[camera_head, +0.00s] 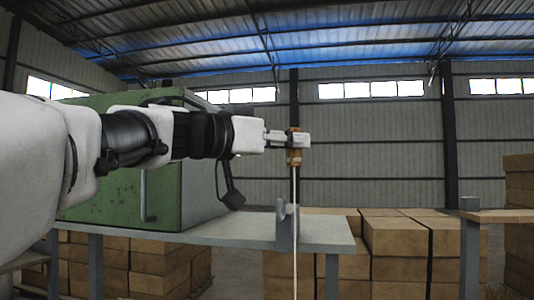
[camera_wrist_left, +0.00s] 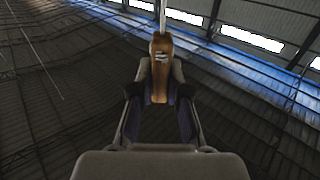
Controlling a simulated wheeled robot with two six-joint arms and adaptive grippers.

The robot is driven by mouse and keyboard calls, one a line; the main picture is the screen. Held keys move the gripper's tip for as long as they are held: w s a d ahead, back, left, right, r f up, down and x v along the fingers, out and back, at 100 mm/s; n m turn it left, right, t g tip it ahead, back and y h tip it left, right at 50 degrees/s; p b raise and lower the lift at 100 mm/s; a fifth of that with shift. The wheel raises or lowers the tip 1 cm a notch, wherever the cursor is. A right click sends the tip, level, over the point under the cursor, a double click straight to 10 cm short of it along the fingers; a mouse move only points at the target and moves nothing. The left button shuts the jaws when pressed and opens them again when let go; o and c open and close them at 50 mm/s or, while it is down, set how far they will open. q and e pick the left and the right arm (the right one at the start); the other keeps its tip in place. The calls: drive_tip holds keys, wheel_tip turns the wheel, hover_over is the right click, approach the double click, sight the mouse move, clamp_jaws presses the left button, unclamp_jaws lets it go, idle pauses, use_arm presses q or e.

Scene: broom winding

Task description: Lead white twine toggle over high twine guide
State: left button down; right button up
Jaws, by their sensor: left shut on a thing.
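My left gripper (camera_head: 299,139) reaches in from the left in the head view and is shut on a brown wooden toggle (camera_head: 294,157). The toggle is upright between the fingertips. In the left wrist view the toggle (camera_wrist_left: 159,85) sits between the two fingers. The white twine (camera_head: 295,230) hangs from the toggle straight down past the shelf edge. A grey upright guide (camera_head: 284,228) stands on the grey shelf below the gripper. The twine passes close in front of this guide or along its right side; I cannot tell if they touch. My right gripper is out of view.
A green metal cabinet (camera_head: 120,185) stands on the grey shelf (camera_head: 235,232) behind my left arm. Cardboard-coloured boxes (camera_head: 395,235) are stacked behind and below. Another table (camera_head: 500,216) with a grey post is at the right. The air right of the gripper is clear.

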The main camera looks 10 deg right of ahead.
use_arm(q)
drive_tip(key=w+a+b+v, duration=0.1)
drive_tip(key=b+v, duration=0.4)
drive_tip(key=v, duration=0.3)
drive_tip(key=shift+w+a, duration=0.2)
drive_tip(key=shift+a, duration=0.05)
drive_tip(key=shift+f, duration=0.1)
drive_tip(key=shift+a, duration=0.1)
drive_tip(key=shift+s+a+p, duration=0.1)
drive_tip(key=shift+a+p, duration=0.05)
drive_tip(key=shift+p, duration=0.2)
idle(0.7)
